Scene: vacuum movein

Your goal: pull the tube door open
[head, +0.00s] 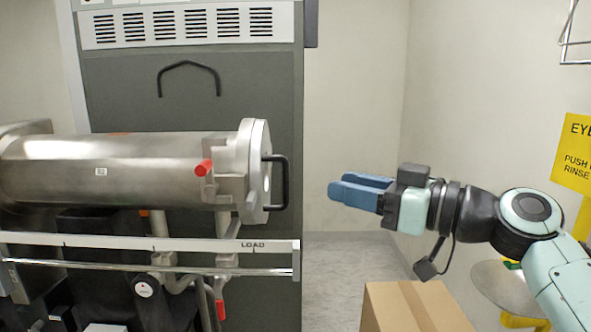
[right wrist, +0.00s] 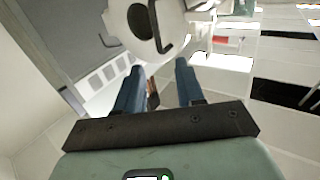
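The metal tube (head: 110,172) lies horizontally at the left in the head view. Its round door (head: 258,172) is at the tube's right end and looks shut. A black handle (head: 284,182) stands out from the door. My right gripper (head: 345,190) is to the right of the handle, apart from it, with its blue fingers pointing at it. In the right wrist view the fingers (right wrist: 156,75) are spread with nothing between them, and the door (right wrist: 139,20) with its handle (right wrist: 154,28) is ahead, above the fingertips. My left gripper is not in view.
A grey cabinet (head: 190,105) with a black handle stands behind the tube. A white rail marked LOAD (head: 150,243) runs in front below it. A cardboard box (head: 415,306) is on the floor below my right arm. An eyewash basin (head: 505,290) is at the right.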

